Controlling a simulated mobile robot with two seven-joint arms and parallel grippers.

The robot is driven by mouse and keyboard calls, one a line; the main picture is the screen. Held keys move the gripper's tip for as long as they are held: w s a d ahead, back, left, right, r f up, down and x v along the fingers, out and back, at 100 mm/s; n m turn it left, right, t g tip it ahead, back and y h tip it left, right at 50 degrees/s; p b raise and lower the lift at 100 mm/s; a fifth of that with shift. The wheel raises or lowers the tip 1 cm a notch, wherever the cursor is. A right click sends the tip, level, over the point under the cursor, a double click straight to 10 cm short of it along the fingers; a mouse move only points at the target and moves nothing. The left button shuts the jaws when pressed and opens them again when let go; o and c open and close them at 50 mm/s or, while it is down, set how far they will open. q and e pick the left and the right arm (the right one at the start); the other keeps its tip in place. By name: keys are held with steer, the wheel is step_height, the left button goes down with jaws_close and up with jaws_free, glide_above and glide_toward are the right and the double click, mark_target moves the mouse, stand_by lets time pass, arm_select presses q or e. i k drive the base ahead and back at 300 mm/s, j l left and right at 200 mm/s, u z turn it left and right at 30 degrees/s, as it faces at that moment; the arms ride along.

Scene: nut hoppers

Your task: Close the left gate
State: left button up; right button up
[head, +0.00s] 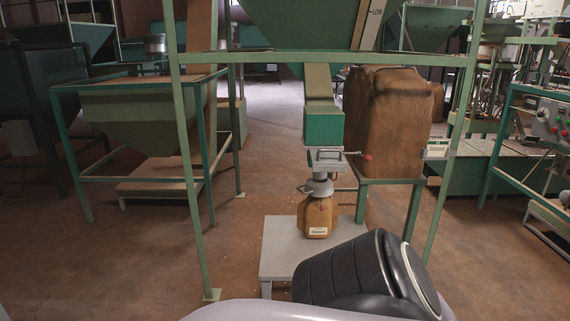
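A green spout box (323,126) hangs below a large green hopper (300,22) in the middle. Under it is a metal gate assembly (325,158) with a bar handle, and a rod with a red knob (367,157) sticks out to its right. I see only this one gate clearly and cannot tell if it is the left one, or whether its slide is open or shut. A brown sack (318,216) with a white label is under the metal outlet (320,186). Neither of my grippers is in view.
The sack stands on a low grey platform (277,248). Green frame posts (190,180) stand on both sides of the spout. A large brown sack (388,122) rests on a green stand at right. A control panel (553,123) is at far right. Open floor lies left.

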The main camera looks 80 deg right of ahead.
mark_target(323, 159)
steer(key=l+z, duration=0.1)
steer(key=z, duration=2.7)
